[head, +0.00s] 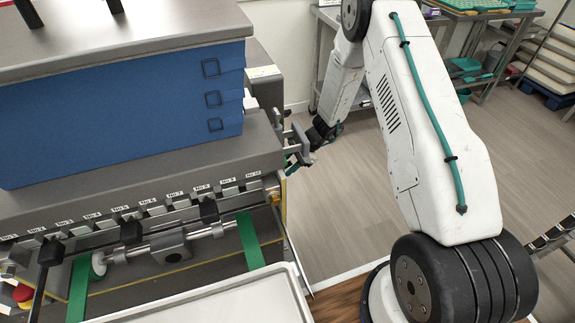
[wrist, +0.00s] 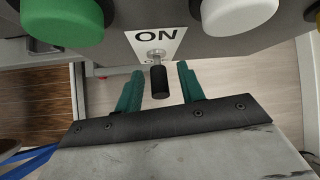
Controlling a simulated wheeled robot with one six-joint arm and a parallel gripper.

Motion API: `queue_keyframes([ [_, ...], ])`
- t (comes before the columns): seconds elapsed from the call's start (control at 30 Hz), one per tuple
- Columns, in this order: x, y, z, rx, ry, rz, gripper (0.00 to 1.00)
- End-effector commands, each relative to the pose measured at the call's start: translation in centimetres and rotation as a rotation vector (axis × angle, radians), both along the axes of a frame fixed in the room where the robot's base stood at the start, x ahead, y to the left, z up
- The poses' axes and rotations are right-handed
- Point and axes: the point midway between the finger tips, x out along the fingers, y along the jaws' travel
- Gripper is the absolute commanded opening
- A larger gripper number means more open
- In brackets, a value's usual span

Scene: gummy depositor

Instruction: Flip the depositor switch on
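The depositor switch (wrist: 159,82) is a small black-tipped toggle lever on a metal collar in the wrist view. In the head view my gripper (head: 315,138) is at the right end of the depositor (head: 130,176); the switch cannot be made out there.
A white tray (head: 215,305) sits below the depositor. Open floor (head: 350,205) lies to the right.

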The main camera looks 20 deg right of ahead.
Motion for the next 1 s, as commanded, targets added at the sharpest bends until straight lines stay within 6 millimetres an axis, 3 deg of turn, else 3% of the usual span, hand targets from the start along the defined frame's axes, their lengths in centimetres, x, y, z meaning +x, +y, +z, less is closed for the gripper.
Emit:
queue_keyframes([
  [0.33,0.0,-0.5,0.4,0.001,-0.001,-0.003,0.38],
  [0.7,-0.5,-4.2,4.9,0.000,-0.003,-0.003,0.38],
  [1.0,-0.7,-5.0,6.0,0.001,0.001,-0.001,0.38],
])
